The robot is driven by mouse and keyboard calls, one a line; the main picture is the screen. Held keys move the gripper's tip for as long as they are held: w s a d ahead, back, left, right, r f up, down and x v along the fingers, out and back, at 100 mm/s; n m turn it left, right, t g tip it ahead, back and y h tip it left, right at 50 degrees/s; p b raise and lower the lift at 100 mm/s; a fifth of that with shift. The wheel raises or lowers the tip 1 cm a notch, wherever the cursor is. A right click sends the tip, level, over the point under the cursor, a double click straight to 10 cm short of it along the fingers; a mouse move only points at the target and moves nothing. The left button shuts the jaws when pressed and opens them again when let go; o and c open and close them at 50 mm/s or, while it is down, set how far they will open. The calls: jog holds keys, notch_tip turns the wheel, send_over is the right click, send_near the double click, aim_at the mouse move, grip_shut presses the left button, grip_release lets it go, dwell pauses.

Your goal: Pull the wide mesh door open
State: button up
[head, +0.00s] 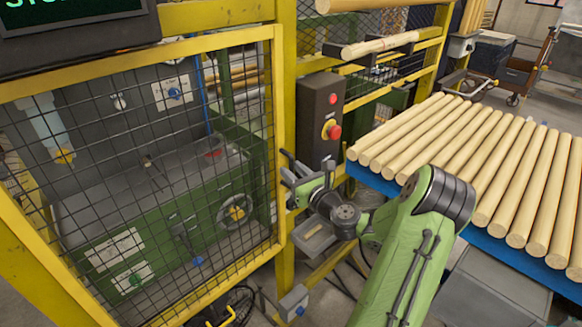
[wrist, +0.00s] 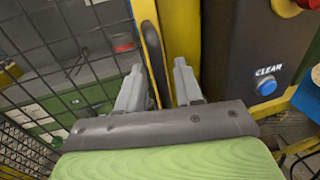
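The wide mesh door (head: 276,120) has a yellow frame and black wire mesh, and it fills the left of the head view. Its right edge stands close beside a yellow post (head: 286,60), so it looks shut or nearly so. My gripper (head: 288,172) is at that edge. In the wrist view my gripper (wrist: 160,85) has its two grey fingers apart, one on each side of an upright dark and yellow bar (wrist: 154,50) at the door's edge. Gaps show beside the bar, and I see no firm grip. The lower bar is hidden behind the gripper.
A dark control box (head: 320,115) with red buttons is just right of my gripper; its blue CLEAR button (wrist: 266,86) shows in the wrist view. A blue-edged table with wooden rods (head: 480,150) stands to the right. A green machine (head: 170,230) is behind the mesh.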

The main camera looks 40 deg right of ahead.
jog(key=shift+w+d, duration=0.15)
jog(key=shift+w, duration=0.65)
jog(key=shift+c, duration=0.3)
grip_shut()
jog(key=shift+s, duration=0.1)
